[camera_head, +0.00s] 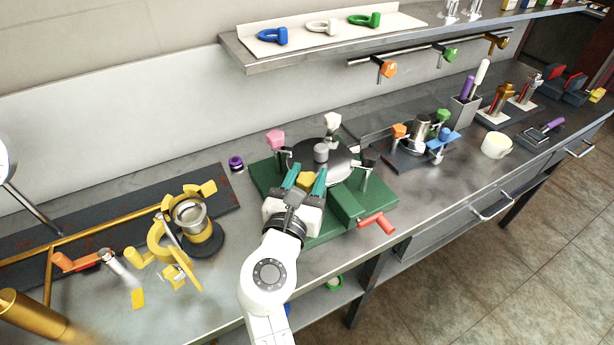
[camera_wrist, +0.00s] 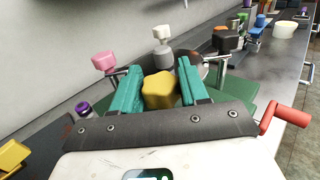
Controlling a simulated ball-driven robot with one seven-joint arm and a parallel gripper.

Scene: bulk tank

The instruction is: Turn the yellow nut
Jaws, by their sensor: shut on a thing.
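The yellow nut (camera_head: 306,181) is a lobed knob at the front of the round dark tank lid (camera_head: 338,170) on a green base (camera_head: 385,193). In the wrist view the yellow nut (camera_wrist: 160,90) sits between the teal fingers of my gripper (camera_wrist: 160,88). In the head view my gripper (camera_head: 306,180) reaches over the front of the lid with its fingers on either side of the nut. The gripper is shut on the nut. The nut's lower part and its stud are hidden.
Pink (camera_head: 275,141), white (camera_head: 332,122) and black (camera_head: 367,155) knobs stand around the lid. A red crank handle (camera_head: 378,222) sticks out at the front right. Yellow clamp parts (camera_head: 165,240) lie left. A wall shelf (camera_head: 330,50) hangs behind.

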